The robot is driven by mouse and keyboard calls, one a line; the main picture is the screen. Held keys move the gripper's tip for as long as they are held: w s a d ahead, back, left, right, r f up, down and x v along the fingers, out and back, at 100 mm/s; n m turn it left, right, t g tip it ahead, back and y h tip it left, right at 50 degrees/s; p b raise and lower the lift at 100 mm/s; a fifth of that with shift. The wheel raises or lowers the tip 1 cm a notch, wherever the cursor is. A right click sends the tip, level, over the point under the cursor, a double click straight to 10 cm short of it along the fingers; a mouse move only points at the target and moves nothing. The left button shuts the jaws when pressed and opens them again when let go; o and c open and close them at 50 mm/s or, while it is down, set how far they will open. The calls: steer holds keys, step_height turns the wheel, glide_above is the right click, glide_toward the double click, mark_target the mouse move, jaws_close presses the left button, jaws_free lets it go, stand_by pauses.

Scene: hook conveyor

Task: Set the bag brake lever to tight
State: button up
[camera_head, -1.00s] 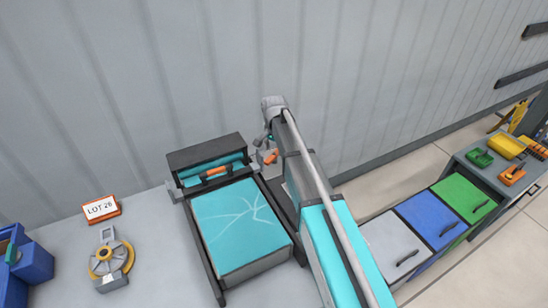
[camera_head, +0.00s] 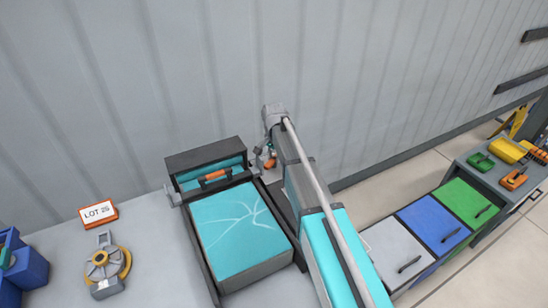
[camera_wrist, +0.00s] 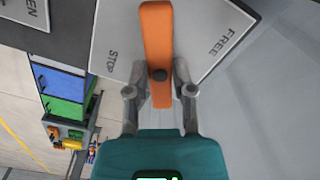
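An orange lever (camera_wrist: 156,50) shows in the wrist view, on a pale plate (camera_wrist: 116,37) marked STOP on the left and FREE on the right. The word "tight" is not readable here. The lever points along the picture's vertical, with a dark pivot or bolt near its lower part. My gripper (camera_wrist: 158,72) has one finger on each side of the lever, with gaps showing, so it looks open around it. In the head view a small orange part (camera_head: 269,164) shows under my gripper (camera_head: 269,150), partly hidden by my arm.
A teal-topped bed (camera_head: 237,228) and a box with an orange handle (camera_head: 215,176) lie left of my arm. A LOT 26 sign (camera_head: 98,212) and a round yellow-and-grey device (camera_head: 107,264) are further left. Grey, blue and green drawers (camera_head: 434,222) stand right. The wall is close behind.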

jaws_close()
steer(key=shift+m, duration=2.8)
steer(key=o, duration=0.7)
jaws_free()
